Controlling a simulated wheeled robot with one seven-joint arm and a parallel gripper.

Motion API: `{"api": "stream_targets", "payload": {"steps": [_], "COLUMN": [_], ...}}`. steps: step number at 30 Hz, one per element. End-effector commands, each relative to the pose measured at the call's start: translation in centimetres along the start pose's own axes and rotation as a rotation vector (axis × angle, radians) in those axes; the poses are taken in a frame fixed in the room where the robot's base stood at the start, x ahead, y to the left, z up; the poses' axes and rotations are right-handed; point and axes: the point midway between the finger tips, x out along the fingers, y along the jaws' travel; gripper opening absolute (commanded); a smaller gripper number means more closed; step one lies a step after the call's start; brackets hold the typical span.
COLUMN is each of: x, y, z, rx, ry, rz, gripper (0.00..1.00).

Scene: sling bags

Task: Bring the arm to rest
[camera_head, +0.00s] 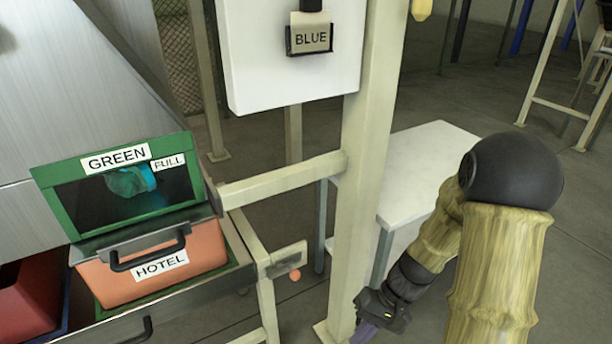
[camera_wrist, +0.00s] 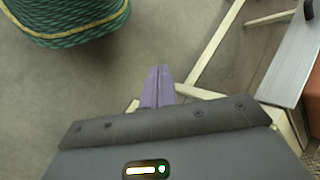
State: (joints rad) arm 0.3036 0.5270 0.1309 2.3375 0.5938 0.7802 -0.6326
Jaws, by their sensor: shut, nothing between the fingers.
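My gripper (camera_head: 366,332) shows at the bottom of the head view, low and to the right of the beige post, with its purple fingers partly cut off by the frame edge. In the wrist view my gripper (camera_wrist: 158,74) has its two purple fingers together, with nothing between them. It points toward the floor and is apart from the things around it. My arm is bent, coming down from the right side of the head view.
A beige post (camera_head: 371,130) stands left of my arm. A white table (camera_head: 425,165) is behind it. At left are a green-framed box (camera_head: 60,206) labelled GREEN and FULL and an orange bin (camera_head: 205,254) labelled HOTEL. A BLUE sign (camera_head: 311,38) hangs above. Grey floor (camera_head: 475,105) is open at right.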

Motion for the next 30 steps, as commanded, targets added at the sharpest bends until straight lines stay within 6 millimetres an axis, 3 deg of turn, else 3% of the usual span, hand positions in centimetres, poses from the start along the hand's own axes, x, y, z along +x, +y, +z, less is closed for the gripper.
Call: {"api": "stream_targets", "payload": {"steps": [6, 12, 22, 30], "x": [-3.3, -6.2, -9.7, -13.3], "y": [0.4, 0.0, -1.6, -3.7], "z": [1.7, 2.3, 3.0, 4.3], "rx": [-0.038, -0.076, -0.144, -0.136], "ry": [0.153, 0.326, 0.551, 0.538], "rz": [0.283, 0.435, 0.526, 0.524], "gripper": [0.00, 0.00, 0.00, 0.00]}}
